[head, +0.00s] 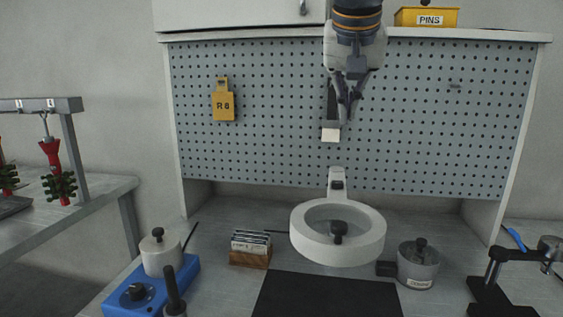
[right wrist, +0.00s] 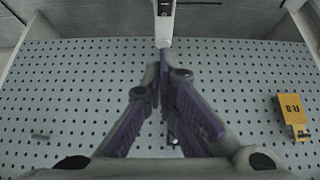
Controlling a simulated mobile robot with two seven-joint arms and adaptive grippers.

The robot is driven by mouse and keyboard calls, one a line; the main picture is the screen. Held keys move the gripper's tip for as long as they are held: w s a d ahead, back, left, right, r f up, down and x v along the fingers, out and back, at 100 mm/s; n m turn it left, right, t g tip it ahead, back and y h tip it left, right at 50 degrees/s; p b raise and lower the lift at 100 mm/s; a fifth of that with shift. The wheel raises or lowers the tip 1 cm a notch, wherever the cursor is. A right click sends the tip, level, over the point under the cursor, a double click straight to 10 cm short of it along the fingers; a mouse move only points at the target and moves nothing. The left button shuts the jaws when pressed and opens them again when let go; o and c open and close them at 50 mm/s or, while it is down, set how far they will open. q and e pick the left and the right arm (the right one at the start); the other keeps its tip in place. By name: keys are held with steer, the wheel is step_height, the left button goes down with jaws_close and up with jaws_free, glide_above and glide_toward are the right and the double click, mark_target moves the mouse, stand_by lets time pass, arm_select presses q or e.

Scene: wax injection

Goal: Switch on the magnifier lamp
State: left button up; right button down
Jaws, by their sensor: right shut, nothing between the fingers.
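The magnifier lamp (head: 372,246) is a thick white ring above the bench, with a white bracket rising from its back edge. A dark round part (head: 337,185) sits on that bracket. My right gripper (head: 345,114) is high in front of the pegboard, well above the ring, pointing down with its fingers closed and empty. A small pale block (head: 331,134) shows just below the fingertips. In the right wrist view, the gripper (right wrist: 163,66) points at a white part (right wrist: 164,26) with a dark face. Whether they touch is unclear. My left gripper is out of view.
The pegboard (head: 270,140) stands close behind the gripper, with a yellow R8 tag (head: 223,104). Below are a blue wax unit (head: 190,275), a card holder (head: 250,256), a dark mat (head: 325,297), a lidded pot (head: 418,268) and a black stand (head: 490,285).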

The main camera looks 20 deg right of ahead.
glide_above(341, 183)
steer(key=f, duration=0.8)
steer(key=shift+w+d+f, duration=0.15)
steer(key=shift+w+d, duration=0.05)
steer(key=shift+w, duration=0.1)
step_height(341, 183, down, 3)
steer(key=shift+s, duration=0.1)
steer(key=shift+f, duration=0.6)
